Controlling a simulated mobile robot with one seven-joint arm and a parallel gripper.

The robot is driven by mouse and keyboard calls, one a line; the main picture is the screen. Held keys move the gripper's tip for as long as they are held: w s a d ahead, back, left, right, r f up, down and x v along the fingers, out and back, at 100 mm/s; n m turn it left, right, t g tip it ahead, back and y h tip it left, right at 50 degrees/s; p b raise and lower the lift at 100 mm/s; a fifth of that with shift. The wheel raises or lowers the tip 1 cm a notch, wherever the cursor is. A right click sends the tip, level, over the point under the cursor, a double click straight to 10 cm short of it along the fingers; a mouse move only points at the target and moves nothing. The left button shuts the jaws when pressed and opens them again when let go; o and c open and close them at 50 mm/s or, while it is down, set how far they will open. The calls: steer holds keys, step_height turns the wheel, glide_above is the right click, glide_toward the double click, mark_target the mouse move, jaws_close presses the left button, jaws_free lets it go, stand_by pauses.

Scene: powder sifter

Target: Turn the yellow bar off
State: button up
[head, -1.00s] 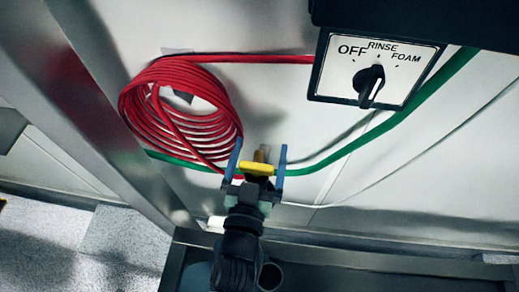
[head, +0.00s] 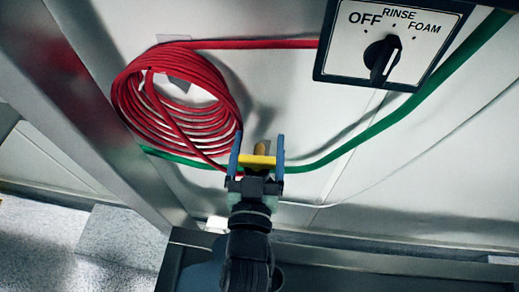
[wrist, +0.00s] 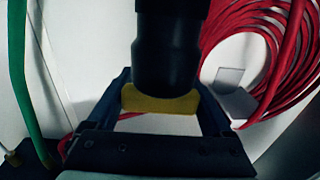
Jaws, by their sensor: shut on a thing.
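The yellow bar (head: 257,161) lies crosswise between the two blue fingers of my gripper (head: 258,150), which is shut on it. A small brownish-gold piece (head: 260,148) sticks up just behind the bar. In the wrist view, the bar (wrist: 160,101) spans between the fingers, and a black cylinder (wrist: 168,50) above it hides part of it. What the bar is mounted on is mostly hidden.
A coiled red hose (head: 175,105) hangs on the pale wall left of my gripper. A green hose (head: 365,137) runs behind it to the upper right. A dial (head: 383,57) marked OFF, RINSE, FOAM sits at upper right. A metal post (head: 115,130) stands at left.

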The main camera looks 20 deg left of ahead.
stand_by(0.3)
steer(key=o, duration=1.1)
steer(key=shift+o, duration=0.2)
steer(key=shift+s, duration=0.1)
steer(key=b+v, duration=0.4)
steer(key=v, duration=0.8)
steer(key=shift+s+d+b, duration=0.25)
steer(key=shift+s+b, duration=0.05)
steer(key=shift+b, duration=0.05)
